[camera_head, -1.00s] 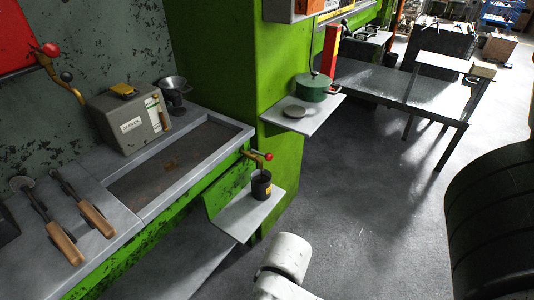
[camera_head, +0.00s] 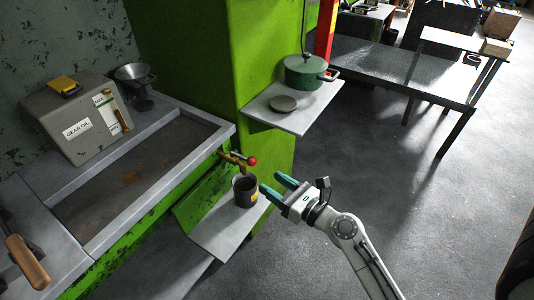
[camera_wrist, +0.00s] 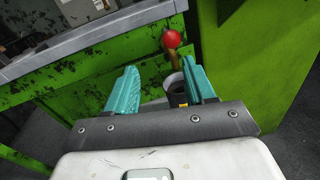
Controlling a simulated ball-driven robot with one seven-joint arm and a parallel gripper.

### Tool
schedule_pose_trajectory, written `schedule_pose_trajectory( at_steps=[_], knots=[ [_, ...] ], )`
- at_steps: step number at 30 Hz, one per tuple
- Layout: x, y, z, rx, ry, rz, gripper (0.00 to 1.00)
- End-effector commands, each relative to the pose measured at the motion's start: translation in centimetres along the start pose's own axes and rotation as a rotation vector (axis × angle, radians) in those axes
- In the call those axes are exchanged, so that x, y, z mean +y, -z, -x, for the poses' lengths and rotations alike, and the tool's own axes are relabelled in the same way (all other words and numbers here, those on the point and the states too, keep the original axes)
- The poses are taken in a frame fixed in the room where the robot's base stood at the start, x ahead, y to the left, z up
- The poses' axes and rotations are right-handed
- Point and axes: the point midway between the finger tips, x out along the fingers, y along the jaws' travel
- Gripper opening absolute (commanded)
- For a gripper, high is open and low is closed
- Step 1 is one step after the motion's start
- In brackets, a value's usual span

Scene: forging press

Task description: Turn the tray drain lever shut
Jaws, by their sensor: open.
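The tray drain lever is a brass valve handle with a red ball end (camera_head: 251,161) on the green front of the tray (camera_head: 225,130), near its right corner. My gripper (camera_head: 274,183) has teal fingers and is open and empty, a little to the right of and below the lever. In the wrist view my gripper (camera_wrist: 163,76) points toward the lever. A dark cup (camera_head: 245,190) stands on a small shelf below the valve, partly behind the right finger in the wrist view.
The small grey shelf (camera_head: 215,238) juts out below the tray. A higher shelf (camera_head: 262,112) holds a green pot (camera_head: 304,73). Open floor lies to the right.

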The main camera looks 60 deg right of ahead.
Motion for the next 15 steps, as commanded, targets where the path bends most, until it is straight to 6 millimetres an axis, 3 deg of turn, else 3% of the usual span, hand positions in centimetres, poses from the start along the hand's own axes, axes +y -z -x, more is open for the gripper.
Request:
schedule_pose_trajectory(
  at_steps=[7, 15],
  knots=[
    [-1.0, -0.5, -1.0, -0.034, 0.037, -0.097, 0.54],
    [-1.1, -0.8, -5.7, -0.034, 0.033, -0.092, 0.54]
  ],
)
